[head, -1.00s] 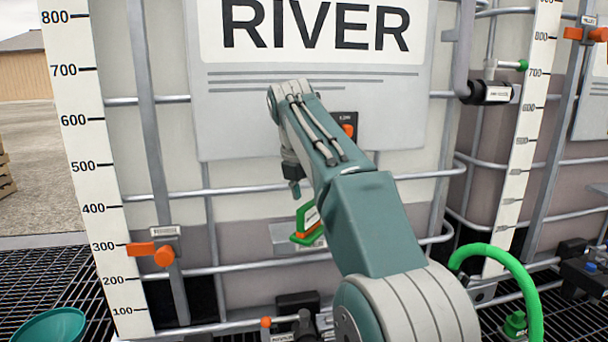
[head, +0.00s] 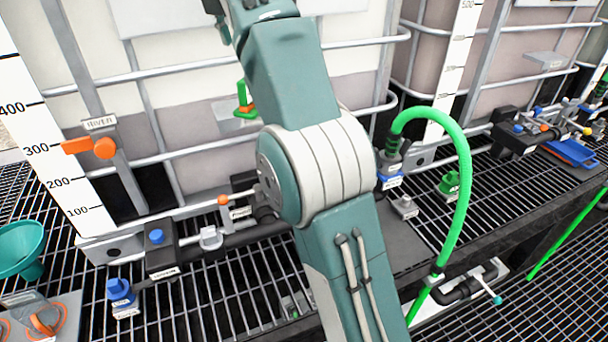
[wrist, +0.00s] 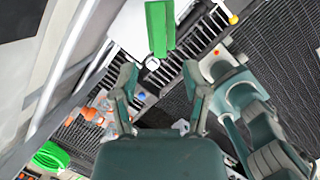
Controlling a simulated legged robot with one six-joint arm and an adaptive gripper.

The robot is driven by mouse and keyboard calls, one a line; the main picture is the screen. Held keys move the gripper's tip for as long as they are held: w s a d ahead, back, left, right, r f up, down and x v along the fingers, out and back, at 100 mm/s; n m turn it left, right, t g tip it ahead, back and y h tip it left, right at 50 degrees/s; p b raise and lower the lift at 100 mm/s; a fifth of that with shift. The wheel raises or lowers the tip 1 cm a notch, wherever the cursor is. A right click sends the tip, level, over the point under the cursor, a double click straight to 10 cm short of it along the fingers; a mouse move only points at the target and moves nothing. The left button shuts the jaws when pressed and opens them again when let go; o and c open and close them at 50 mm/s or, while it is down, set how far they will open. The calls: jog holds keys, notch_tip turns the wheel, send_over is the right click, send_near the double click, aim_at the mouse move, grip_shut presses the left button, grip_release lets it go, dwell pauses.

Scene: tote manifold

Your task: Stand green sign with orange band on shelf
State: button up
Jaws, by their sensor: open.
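The green sign with an orange band (head: 243,101) is small in the head view, at the small grey shelf (head: 228,122) in front of the tank. It looks upright there, and I cannot tell how firmly it rests. In the wrist view a green flat piece (wrist: 160,28) lies beyond the fingertips, over a pale surface. It looks like the same sign, but no orange band shows on it. My gripper (wrist: 158,74) is open and empty, with a clear gap between the fingertips and the green piece.
Metal cage bars (head: 190,152) run in front of the tank. A green hose (head: 465,170) arches at right. A black pipe with valves (head: 205,240) runs low along the grating (head: 190,300). A teal funnel (head: 22,248) stands at left.

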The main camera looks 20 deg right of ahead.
jog(key=s+d+f+m+t+y, duration=0.15)
jog(key=s+f+m, duration=0.35)
jog(key=s+m, duration=0.8)
jog(key=s+f+m+t, duration=0.1)
jog(key=s+f+m, duration=1.2)
jog(key=s+f, duration=0.4)
notch_tip(320, 180, down, 3)
jog(key=shift+r+m+y, duration=0.15)
jog(key=shift+m+y, duration=0.15)
jog(key=shift+y, duration=0.15)
jog(key=shift+d, duration=0.1)
